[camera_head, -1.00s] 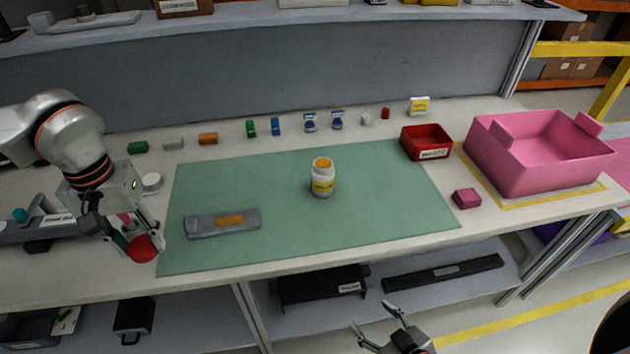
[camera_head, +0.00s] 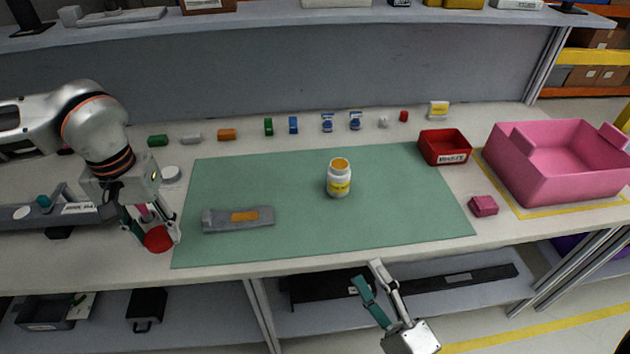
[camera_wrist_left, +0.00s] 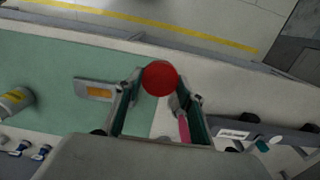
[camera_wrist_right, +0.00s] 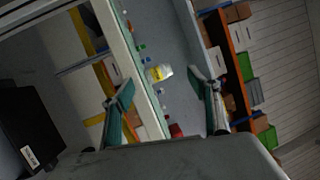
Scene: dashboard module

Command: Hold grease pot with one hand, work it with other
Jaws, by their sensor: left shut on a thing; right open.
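The grease pot appears to be the white jar (camera_head: 339,184) with a yellow label and an orange top. It stands upright on the green mat (camera_head: 290,215), untouched by either gripper. It also shows in the right wrist view (camera_wrist_right: 161,73). My left gripper (camera_head: 151,226) is shut on a red round-ended thing (camera_head: 158,239) at the left, off the mat. The left wrist view shows its red disc (camera_wrist_left: 160,78) between the fingertips, with a pink part behind. My right gripper (camera_head: 367,274) is open and empty, before the bench's front edge.
A grey tool with an orange patch (camera_head: 238,219) lies on the mat's left. A red tray (camera_head: 444,147), a pink block (camera_head: 483,206) and a pink bin (camera_head: 560,165) stand at the right. Several small coloured items line the back. The mat around the jar is clear.

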